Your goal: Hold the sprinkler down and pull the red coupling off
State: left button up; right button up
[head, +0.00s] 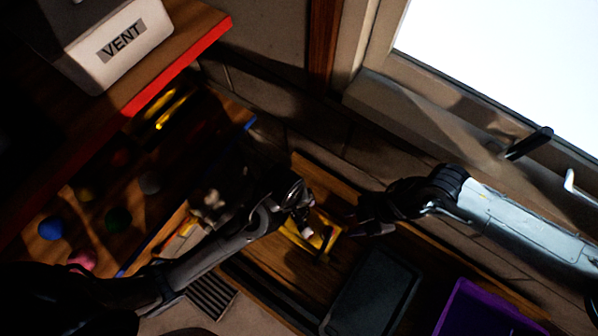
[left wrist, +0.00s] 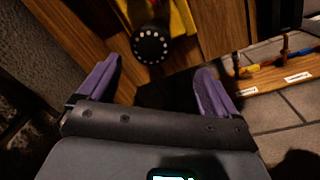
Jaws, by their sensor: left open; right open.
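The yellow sprinkler (head: 318,240) lies on a wooden surface near the middle of the head view, partly hidden by my left gripper (head: 303,208). That gripper is just above or beside it. In the left wrist view my left gripper (left wrist: 153,82) is open, its purple fingers apart with nothing between them. Beyond the fingertips are a yellow part of the sprinkler (left wrist: 183,18) and a black round end with a ring of white dots (left wrist: 151,44). I cannot make out the red coupling clearly. My right gripper (head: 360,215) is open to the right of the sprinkler, apart from it.
A dark flat tray or lid (head: 372,292) and a purple bin (head: 480,312) are at the lower right. A red-edged shelf (head: 178,65) bears a white VENT box (head: 120,45). Several coloured balls lie at the left. A window sill (head: 430,125) runs behind my right arm.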

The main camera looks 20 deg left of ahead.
pick_arm(q)
jog(key=shift+w+d+r+n, duration=0.15)
jog(key=shift+w+d+n, duration=0.4)
jog(key=shift+n, duration=0.25)
jog(key=shift+d, duration=0.15)
jog(key=shift+f+n+g, duration=0.3)
jog(key=shift+n, duration=0.1)
notch_tip(320, 180, down, 10)
jog(key=shift+w+d+f, duration=0.1)
